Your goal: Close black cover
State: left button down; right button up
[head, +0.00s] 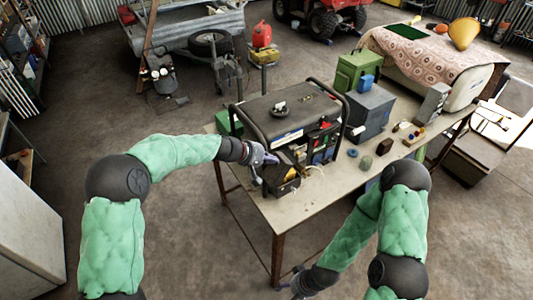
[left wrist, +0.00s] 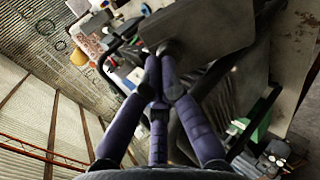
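A generator in a black tube frame (head: 345,100) stands on the table, with a dark top (head: 280,112) and a front panel with coloured parts. A small black box-like part (head: 284,188) with something yellow in it sits at its front left corner. I cannot tell for sure which dark part is the black cover. My left gripper (head: 264,160) is at the generator's left front, close to that part. In the left wrist view its purple fingers (left wrist: 159,78) come together near a dark round part; no held thing shows. My right gripper (head: 297,284) is low, in front of the table, its fingers unclear.
The table (head: 310,195) has bare room at its front. Grey metal box (head: 371,112), green canister (head: 358,70) and small items stand right of the generator.

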aim_at(285, 159)
pick_arm(q)
jog(key=shift+w+d+r+p, duration=0.15)
jog(key=shift+d+p, duration=0.2)
jog(key=shift+w+d+p, duration=0.4)
jog(key=shift+d+p, duration=0.3)
jog(key=shift+w+d+f, duration=0.35)
jog(key=shift+w+d, duration=0.05)
jog(key=shift+d, duration=0.25)
jog(key=shift+w+d+f, duration=0.35)
jog(key=shift+w+d, duration=0.15)
jog(key=shift+d, duration=0.4)
jog(key=shift+r, duration=0.1)
